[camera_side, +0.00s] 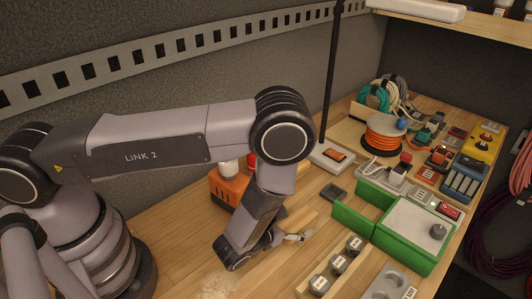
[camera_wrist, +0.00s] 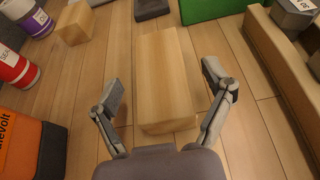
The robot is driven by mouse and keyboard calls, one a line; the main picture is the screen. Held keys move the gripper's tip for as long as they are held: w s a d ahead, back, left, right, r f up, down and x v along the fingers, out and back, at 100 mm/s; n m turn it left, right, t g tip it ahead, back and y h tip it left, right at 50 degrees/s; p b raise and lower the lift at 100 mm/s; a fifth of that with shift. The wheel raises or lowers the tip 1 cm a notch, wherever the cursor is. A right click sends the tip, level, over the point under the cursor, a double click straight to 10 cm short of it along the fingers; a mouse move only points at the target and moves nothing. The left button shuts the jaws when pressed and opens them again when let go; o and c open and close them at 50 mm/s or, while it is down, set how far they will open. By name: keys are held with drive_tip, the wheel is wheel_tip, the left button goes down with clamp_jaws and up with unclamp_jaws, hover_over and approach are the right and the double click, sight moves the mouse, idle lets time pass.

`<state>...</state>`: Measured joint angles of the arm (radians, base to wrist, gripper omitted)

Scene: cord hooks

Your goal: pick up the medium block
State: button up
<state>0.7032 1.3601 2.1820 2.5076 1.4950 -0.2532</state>
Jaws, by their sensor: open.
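A plain wooden block (camera_wrist: 165,80), the larger of two in the wrist view, lies on the wooden bench between my gripper's fingers. A smaller wooden block (camera_wrist: 82,22) lies at the upper left of that view. Which one is called medium is not marked. My gripper (camera_wrist: 162,82) is open, with one finger on each side of the larger block and visible gaps to both sides. In the side view my gripper (camera_side: 299,236) is low over the bench, and my arm hides much of the area around it.
Orange case (camera_side: 228,188) and red can (camera_wrist: 14,67) lie left. A green-walled tray (camera_side: 385,237) and dark flat piece (camera_side: 333,192) are beyond. A wooden rack with grey weights (camera_side: 338,264) stands at right. An orange cord reel (camera_side: 383,134) is farther back.

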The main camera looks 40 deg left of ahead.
sight(294, 223)
drive_tip(key=shift+x, duration=1.55)
drive_tip(key=shift+s, duration=0.1)
drive_tip(key=c, duration=1.2)
